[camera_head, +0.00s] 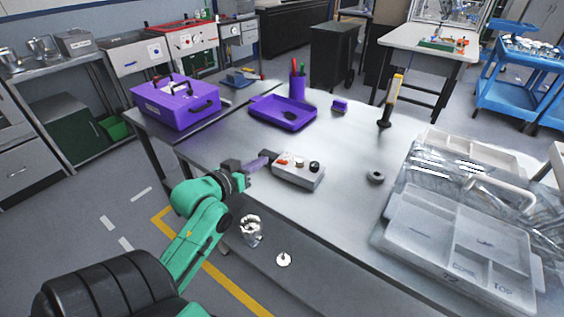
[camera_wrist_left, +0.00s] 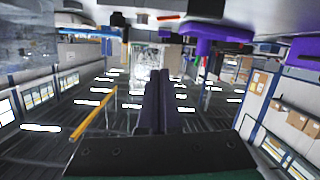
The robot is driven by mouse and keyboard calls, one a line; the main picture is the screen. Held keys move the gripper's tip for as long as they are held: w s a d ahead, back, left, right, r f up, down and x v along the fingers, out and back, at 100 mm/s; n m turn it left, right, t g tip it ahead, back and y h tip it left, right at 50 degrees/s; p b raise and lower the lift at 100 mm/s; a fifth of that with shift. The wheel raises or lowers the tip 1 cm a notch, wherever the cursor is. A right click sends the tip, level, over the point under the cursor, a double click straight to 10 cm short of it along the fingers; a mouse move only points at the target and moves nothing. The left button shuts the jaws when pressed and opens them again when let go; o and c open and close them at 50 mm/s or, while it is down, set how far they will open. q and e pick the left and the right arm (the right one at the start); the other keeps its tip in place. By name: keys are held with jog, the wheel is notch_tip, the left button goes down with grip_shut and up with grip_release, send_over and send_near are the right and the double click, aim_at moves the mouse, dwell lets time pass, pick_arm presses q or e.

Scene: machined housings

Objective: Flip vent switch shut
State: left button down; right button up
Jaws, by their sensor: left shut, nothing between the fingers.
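A light grey control box (camera_head: 298,176) lies on the metal table in the head view, with small red switches (camera_head: 283,161) and a round black knob (camera_head: 314,166) on its top. Which switch is the vent switch is too small to read. My left gripper (camera_head: 271,156) is at the box's left end, its purple fingers closed and empty, close to the leftmost red switch. I cannot tell whether they touch. The closed fingers also show in the left wrist view (camera_wrist_left: 164,74), pointing up the picture. My right gripper is not in view.
Behind the box are a purple tray (camera_head: 268,122), a purple pen cup (camera_head: 297,87) and a purple toolbox (camera_head: 177,105). A small grey ring (camera_head: 375,177) lies to the right. Large clear-and-grey bins (camera_head: 455,243) fill the table's right side. The table middle is mostly free.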

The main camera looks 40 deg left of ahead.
pick_arm(q)
jog(key=p, duration=0.2)
send_over(282, 162)
jog(key=s, duration=0.3)
notch_tip(282, 162, down, 2)
jog(key=f, duration=0.1)
jog(key=d+f, duration=0.1)
jog(key=w+f, duration=0.1)
jog(key=shift+d+f, duration=0.2)
jog(key=shift+f, duration=0.2)
jog(key=shift+s+d+f, duration=0.1)
jog(key=shift+f, duration=0.2)
